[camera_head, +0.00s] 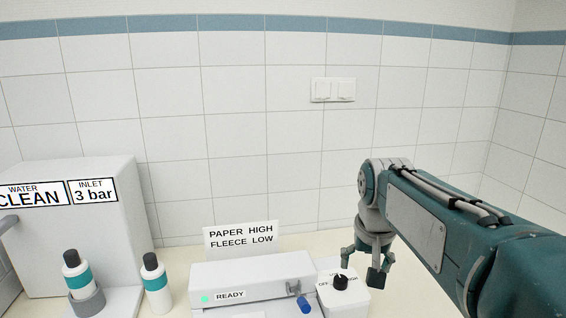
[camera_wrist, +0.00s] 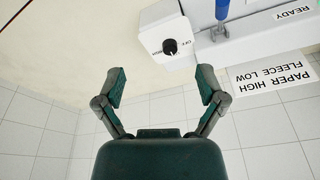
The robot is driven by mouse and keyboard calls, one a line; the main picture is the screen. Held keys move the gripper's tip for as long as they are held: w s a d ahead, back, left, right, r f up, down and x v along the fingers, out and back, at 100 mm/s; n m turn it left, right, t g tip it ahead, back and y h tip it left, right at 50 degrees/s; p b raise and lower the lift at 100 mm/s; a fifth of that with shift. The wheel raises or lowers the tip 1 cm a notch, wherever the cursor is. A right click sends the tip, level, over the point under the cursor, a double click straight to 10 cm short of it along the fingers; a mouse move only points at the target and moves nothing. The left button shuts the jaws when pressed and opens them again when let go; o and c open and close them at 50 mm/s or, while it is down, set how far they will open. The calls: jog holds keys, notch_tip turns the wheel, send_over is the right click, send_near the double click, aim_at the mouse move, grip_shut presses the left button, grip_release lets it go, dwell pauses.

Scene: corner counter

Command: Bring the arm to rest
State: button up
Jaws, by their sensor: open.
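My gripper (camera_head: 366,268) hangs at the end of my teal arm, which reaches in from the right in the head view. It is beside and partly in front of a white control box with a black knob (camera_head: 340,283). In the wrist view my gripper (camera_wrist: 162,88) is open, its two fingers apart with nothing between them. The black knob (camera_wrist: 169,47) shows beyond the fingertips there, apart from them. The knob's labels read OFF and HIGH; a middle label is hard to read.
A white device (camera_head: 250,280) labelled READY with a green light and a blue-handled lever (camera_head: 304,304) stands left of the knob box. A sign (camera_head: 241,236) stands behind it. Two bottles (camera_head: 156,284) and a large white unit (camera_head: 75,240) are at the left. A tiled wall closes the back.

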jog(key=s+f+n+t, duration=0.1)
jog(key=s+f, duration=0.2)
jog(key=s, duration=0.6)
jog(key=s+f+n+t, duration=0.1)
jog(key=s+f+t, duration=0.1)
jog(key=s, duration=0.7)
jog(key=shift+s+f, duration=0.25)
jog(key=shift+f, duration=0.55)
